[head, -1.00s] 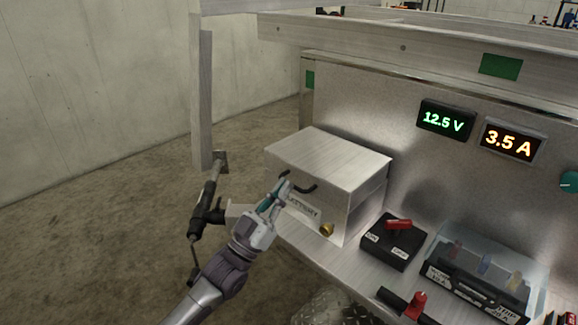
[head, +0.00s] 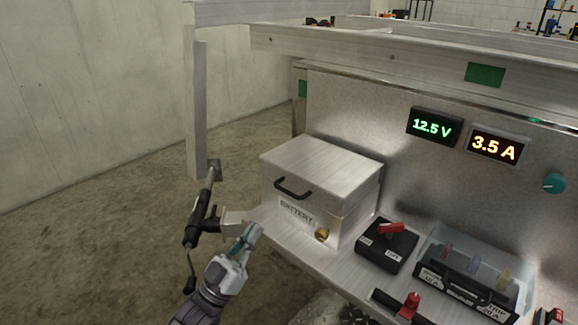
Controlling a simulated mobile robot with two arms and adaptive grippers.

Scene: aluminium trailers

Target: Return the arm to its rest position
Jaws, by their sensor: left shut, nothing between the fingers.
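My left gripper (head: 248,236) is in the head view, low and left of centre. It is shut and empty, in front of the shelf's left end and apart from the battery box's handle. The metal battery box (head: 322,167), labelled BATTERY, stands on the shelf with its lid down. It has a black handle (head: 292,191) on its front and a brass knob (head: 322,235) at its lower front. My right gripper is not in view.
Right of the box are a black switch with a red lever (head: 390,229) and a clear-covered fuse box (head: 470,272). A black jack with a crank (head: 201,222) stands left of the gripper. Displays (head: 434,126) read 12.5 V and 3.5 A. Open floor lies left.

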